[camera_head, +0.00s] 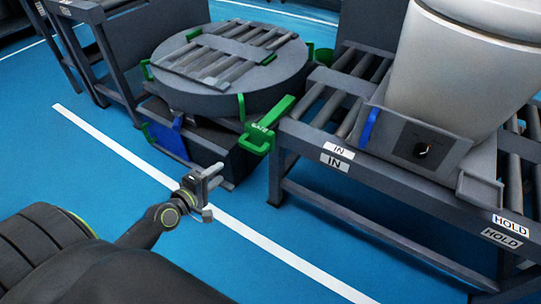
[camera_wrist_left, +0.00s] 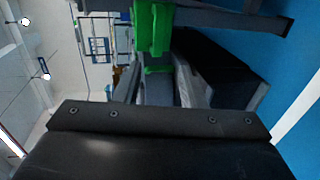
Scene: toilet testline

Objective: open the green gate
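The green gate (camera_head: 265,126), with a small white label, sits between the round turntable (camera_head: 228,70) and the left end of the roller table marked IN. Its green handle loop hangs on the front side. In the left wrist view the green gate (camera_wrist_left: 153,28) shows at upper middle, ahead of the gripper body. My left gripper (camera_head: 219,174) is in front of and below the gate, to its left, apart from it. Its two fingers look parted with nothing between them; the wrist view does not show the fingertips. My right gripper is not in view.
A blue part (camera_head: 168,138) sits under the turntable. The blue floor (camera_head: 130,180) with a white line is clear in front.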

